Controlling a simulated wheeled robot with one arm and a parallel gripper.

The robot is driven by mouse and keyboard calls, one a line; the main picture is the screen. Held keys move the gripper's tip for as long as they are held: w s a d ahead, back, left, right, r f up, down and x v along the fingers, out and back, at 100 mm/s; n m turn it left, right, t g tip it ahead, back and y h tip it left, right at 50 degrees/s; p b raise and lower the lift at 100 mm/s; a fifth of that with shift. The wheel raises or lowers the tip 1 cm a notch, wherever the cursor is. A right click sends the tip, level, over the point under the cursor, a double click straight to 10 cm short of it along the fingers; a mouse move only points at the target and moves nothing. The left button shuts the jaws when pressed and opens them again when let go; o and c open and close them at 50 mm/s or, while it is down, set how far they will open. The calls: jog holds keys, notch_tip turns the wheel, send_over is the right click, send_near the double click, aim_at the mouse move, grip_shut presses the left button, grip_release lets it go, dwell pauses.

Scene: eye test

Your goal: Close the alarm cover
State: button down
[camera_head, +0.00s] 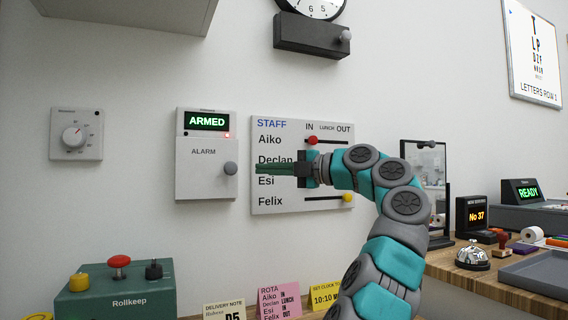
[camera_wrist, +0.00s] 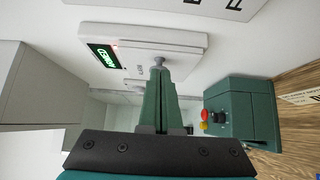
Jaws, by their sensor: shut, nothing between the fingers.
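The white alarm box (camera_head: 207,122) is on the wall, with a lit green "ARMED" display at its top. Its lower front is the alarm cover (camera_head: 200,180), marked "ALARM", with a round grey knob (camera_head: 230,168) at its right edge. The cover looks flat over the lower front; I cannot tell whether it is fully shut. My gripper (camera_head: 258,168) is shut and empty, pointing left at the knob from the right. In the wrist view my fingertips (camera_wrist: 160,72) overlap the knob (camera_wrist: 158,61); I cannot tell whether they touch.
A staff board (camera_head: 282,205) with sliders hangs right behind my gripper. A dial thermostat (camera_head: 90,135) is left of the alarm. A green box with knobs (camera_head: 115,298) stands below. A wooden counter (camera_head: 470,278) with a bell is at right.

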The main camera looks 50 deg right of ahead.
jog(key=shift+s+d+r+p, duration=0.1)
jog(key=shift+d+p, duration=0.4)
jog(key=shift+d, duration=0.8)
jog(key=shift+s+d+p, duration=0.1)
jog(key=shift+d+p, duration=0.35)
jog(key=shift+d, duration=0.8)
jog(key=shift+d, duration=0.1)
